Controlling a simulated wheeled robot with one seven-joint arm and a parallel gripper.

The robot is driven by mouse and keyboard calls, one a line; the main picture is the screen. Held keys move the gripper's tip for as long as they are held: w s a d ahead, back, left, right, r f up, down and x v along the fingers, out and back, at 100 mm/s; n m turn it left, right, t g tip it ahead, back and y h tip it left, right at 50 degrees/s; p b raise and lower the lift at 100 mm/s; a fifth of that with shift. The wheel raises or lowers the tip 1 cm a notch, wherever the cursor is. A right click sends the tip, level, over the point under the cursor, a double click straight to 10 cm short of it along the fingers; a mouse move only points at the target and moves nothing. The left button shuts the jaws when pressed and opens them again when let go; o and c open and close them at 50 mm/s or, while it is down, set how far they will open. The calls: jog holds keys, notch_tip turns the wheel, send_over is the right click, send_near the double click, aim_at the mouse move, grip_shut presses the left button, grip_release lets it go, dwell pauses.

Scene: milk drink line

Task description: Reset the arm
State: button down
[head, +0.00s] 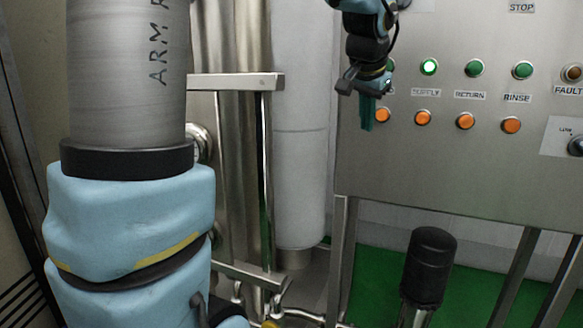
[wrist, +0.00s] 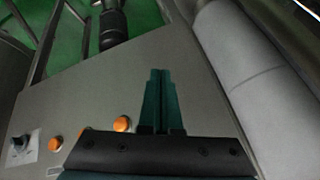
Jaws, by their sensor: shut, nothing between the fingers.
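My gripper (head: 367,113) has green fingers and is in the upper middle of the head view. It hangs pointing down in front of the left part of the control panel (head: 440,165). The fingers are together with nothing between them. In the wrist view my gripper (wrist: 160,75) shows shut and empty, over the grey panel face (wrist: 75,95). My arm's larger links fill the left of the head view. Whether the fingers touch the panel cannot be told.
The panel carries a lit green button (head: 429,67), other green buttons and several orange buttons (head: 466,121). A wide pale pipe (head: 300,180) stands left of the panel. A black-topped post (head: 431,266) stands below it on the green floor (head: 385,285).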

jog(key=s+a+f+n+g+y+p, duration=0.1)
jog(key=s+a+f+n, duration=0.3)
jog(key=a+f, duration=0.6)
jog(key=s+a+f+n+g+y+p, duration=0.1)
jog(key=s+a+f+n+g, duration=0.2)
jog(key=s+a+f, duration=0.6)
jog(key=a+f+n, duration=0.1)
jog(key=a+n, duration=0.1)
jog(key=a, duration=0.3)
jog(key=shift+a, duration=0.25)
